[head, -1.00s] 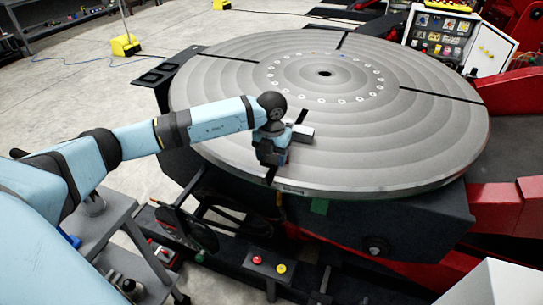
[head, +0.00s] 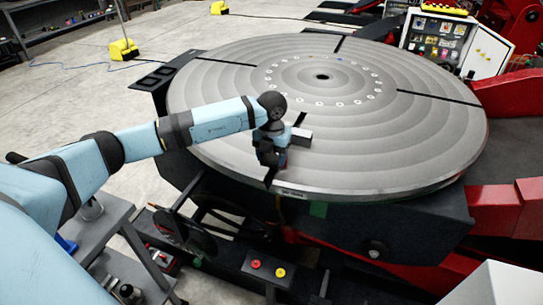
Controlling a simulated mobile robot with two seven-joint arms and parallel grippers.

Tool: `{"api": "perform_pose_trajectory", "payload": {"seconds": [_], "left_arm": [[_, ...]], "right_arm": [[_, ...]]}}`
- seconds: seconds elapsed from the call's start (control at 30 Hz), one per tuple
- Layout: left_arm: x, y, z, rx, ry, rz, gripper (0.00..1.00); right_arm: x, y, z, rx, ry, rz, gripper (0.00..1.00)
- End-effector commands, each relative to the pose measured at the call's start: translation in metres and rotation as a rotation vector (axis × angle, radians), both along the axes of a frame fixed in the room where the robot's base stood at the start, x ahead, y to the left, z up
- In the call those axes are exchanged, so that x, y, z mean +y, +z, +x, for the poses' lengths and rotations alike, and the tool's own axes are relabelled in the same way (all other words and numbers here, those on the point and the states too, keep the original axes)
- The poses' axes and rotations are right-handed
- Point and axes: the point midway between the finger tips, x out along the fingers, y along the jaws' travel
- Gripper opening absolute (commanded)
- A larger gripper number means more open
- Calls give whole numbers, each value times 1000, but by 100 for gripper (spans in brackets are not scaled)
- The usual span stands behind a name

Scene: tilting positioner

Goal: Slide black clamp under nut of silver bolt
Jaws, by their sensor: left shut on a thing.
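My left gripper (head: 272,164) is low over the near edge of the big round table (head: 390,150), at one of its dark slots. It is shut on a dark thing that is mostly hidden by the gripper and wrist; I take it for the black clamp, but its outline is not clear. My right gripper is not in view.
Several dark radial slots cut the table, one at the right (head: 438,96). A ring of small holes surrounds its centre. A control panel (head: 440,38) stands behind it. A grey cart (head: 105,235) stands at the lower left. The table's right side is clear.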

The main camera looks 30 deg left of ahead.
Motion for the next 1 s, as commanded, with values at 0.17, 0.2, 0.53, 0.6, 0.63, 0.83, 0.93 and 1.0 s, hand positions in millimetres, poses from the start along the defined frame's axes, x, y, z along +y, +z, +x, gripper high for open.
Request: {"api": "perform_pose_trajectory", "payload": {"seconds": [0.17, 0.2, 0.53, 0.6, 0.63, 0.83, 0.93, 1.0], "left_arm": [[0, 1, 1, -2, 0, -1, 15], [0, 1, 2, -3, 1, 0, 15], [3, 1, 13, -3, 1, 0, 15], [3, 1, 15, -2, 1, -1, 15], [3, 1, 15, -2, 0, -1, 15], [3, 1, 15, -2, 0, -1, 15], [3, 1, 15, -2, 0, -1, 15], [3, 1, 15, -2, 0, -1, 15]], "right_arm": [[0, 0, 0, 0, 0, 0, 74], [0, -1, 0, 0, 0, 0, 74], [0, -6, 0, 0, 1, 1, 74], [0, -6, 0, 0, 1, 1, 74], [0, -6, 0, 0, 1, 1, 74], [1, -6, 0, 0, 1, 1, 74], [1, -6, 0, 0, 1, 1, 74], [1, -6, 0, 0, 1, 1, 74]]}}
